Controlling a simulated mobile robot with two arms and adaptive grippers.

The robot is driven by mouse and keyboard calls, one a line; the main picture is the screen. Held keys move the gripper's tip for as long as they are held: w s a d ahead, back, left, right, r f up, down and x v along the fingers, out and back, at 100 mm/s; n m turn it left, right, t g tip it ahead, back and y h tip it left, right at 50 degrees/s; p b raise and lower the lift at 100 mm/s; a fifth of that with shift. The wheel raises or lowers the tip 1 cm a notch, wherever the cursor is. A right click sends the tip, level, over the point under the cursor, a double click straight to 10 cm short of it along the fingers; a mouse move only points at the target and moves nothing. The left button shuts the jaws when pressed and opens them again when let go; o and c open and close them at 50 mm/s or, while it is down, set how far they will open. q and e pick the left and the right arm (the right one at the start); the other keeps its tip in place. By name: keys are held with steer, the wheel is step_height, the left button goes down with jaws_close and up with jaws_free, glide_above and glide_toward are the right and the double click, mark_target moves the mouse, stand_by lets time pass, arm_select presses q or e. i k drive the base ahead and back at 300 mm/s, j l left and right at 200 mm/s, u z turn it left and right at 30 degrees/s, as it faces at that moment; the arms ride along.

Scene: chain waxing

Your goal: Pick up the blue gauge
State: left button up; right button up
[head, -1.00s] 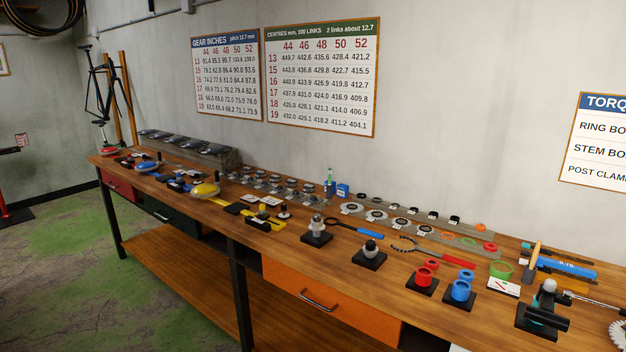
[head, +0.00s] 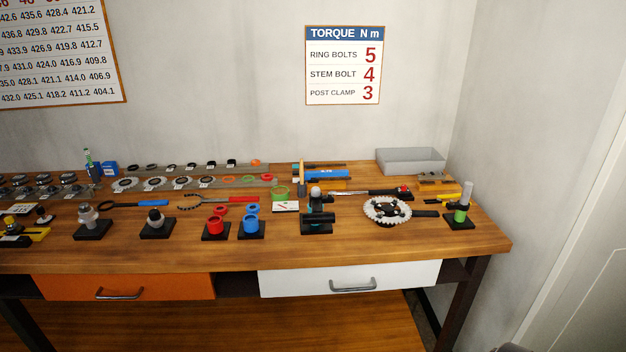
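A long flat blue gauge (head: 328,174) with small white lettering lies at the back of the wooden workbench (head: 390,246), right of centre. An upright tan-handled thing stands by its left end and hides part of it. Darker bars lie close behind and beside it.
In front of the gauge are a small black clamp-like fixture (head: 317,222), a chainring with crank (head: 388,210), and red cups (head: 216,226) and blue cups (head: 251,226) on black bases. A grey tray (head: 411,161) stands behind right. The bench's front strip is clear.

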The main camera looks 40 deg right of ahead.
mark_target(308, 174)
steer(key=z, duration=1.4)
